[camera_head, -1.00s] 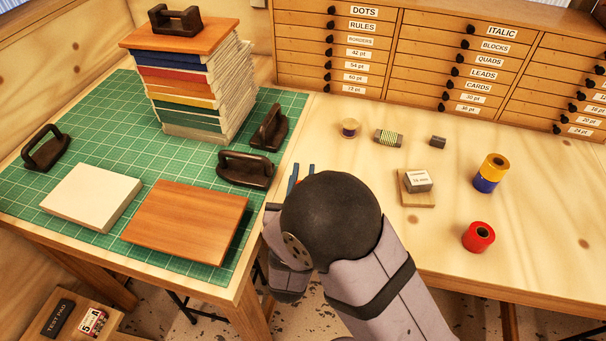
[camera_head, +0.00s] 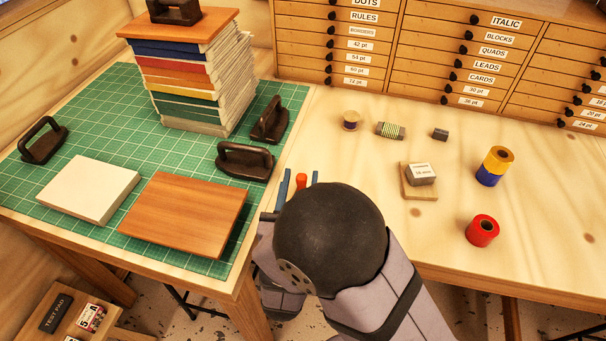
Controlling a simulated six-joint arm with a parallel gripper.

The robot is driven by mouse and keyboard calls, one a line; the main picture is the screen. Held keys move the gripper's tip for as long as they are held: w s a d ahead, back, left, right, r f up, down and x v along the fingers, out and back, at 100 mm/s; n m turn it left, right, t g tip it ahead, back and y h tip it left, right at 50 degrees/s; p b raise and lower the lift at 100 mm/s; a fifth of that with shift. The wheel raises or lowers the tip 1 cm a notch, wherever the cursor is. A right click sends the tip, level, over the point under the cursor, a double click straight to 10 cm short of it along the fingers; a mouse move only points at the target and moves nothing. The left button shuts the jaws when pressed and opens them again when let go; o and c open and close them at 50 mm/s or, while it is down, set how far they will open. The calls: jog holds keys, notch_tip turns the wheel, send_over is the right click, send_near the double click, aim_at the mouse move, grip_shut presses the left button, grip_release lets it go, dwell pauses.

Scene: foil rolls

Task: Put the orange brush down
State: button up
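A small orange piece, apparently the end of the orange brush (camera_head: 301,181), shows just beyond my dark wrist joint, near the right edge of the green mat. The rest of it is hidden behind my arm. Two narrow blue strips, which look like the fingers of my gripper (camera_head: 300,182), stand on either side of it. Narrow gaps show between the strips and the orange piece, so the gripper looks open around it. My wrist hides what lies under the brush and whether it touches a surface.
Left, the green cutting mat (camera_head: 133,152) holds a stack of books (camera_head: 190,85), a white block (camera_head: 88,190), a wooden board (camera_head: 183,213) and dark-handled tools (camera_head: 245,161). Right are a red roll (camera_head: 482,231), a yellow-blue roll (camera_head: 494,167) and a small block on a wooden base (camera_head: 420,194).

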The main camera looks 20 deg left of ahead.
aim_at(301, 185)
jog(key=shift+o, duration=0.3)
jog(key=shift+s+d+b, duration=0.15)
jog(key=shift+s+b, duration=0.2)
jog(key=shift+s, duration=1.3)
jog(key=shift+r, duration=0.1)
jog(key=shift+w+r+g+p, duration=0.3)
jog(key=shift+r+p, duration=0.1)
jog(key=shift+p, duration=0.6)
jog(key=p, duration=0.1)
jog(key=g+p, duration=0.1)
jog(key=p, duration=0.1)
jog(key=shift+w+d+r+g, duration=0.1)
jog(key=shift+d+r+g, duration=0.1)
jog(key=shift+r+g, duration=0.15)
jog(key=g+p, duration=0.1)
jog(key=p, duration=0.1)
jog(key=shift+h+p, duration=0.3)
jog(key=shift+p, duration=0.05)
jog(key=shift+s+f+g+p, duration=0.2)
jog(key=shift+g+p, duration=0.2)
jog(key=shift+g, duration=0.15)
jog(key=shift+f, duration=0.15)
